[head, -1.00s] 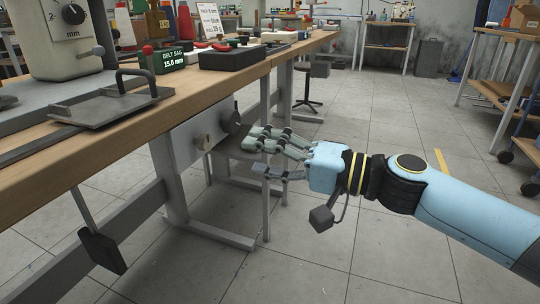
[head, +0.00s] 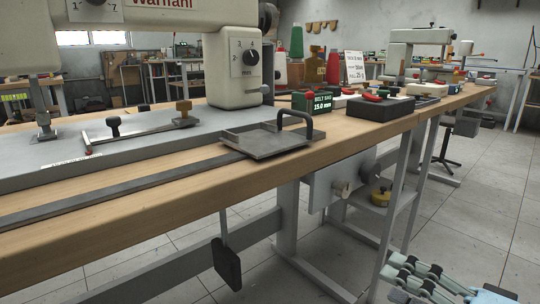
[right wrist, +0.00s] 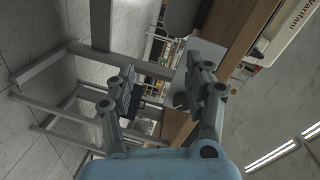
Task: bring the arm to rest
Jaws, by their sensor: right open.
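My right gripper (head: 425,277) shows at the lower right of the head view, cut off by the bottom edge. It is beside the workbench, below the height of its top and over the floor. In the right wrist view the two fingers (right wrist: 160,92) stand wide apart with nothing between them. The rest of the right arm is out of the head view. My left gripper is in neither view.
A wooden workbench (head: 120,202) carries a sewing machine (head: 236,62), a metal tray with a handle (head: 262,142) and a green belt sag display (head: 320,104). Bench legs (head: 398,190) stand close to my right gripper. Open tiled floor (head: 455,237) lies to the right.

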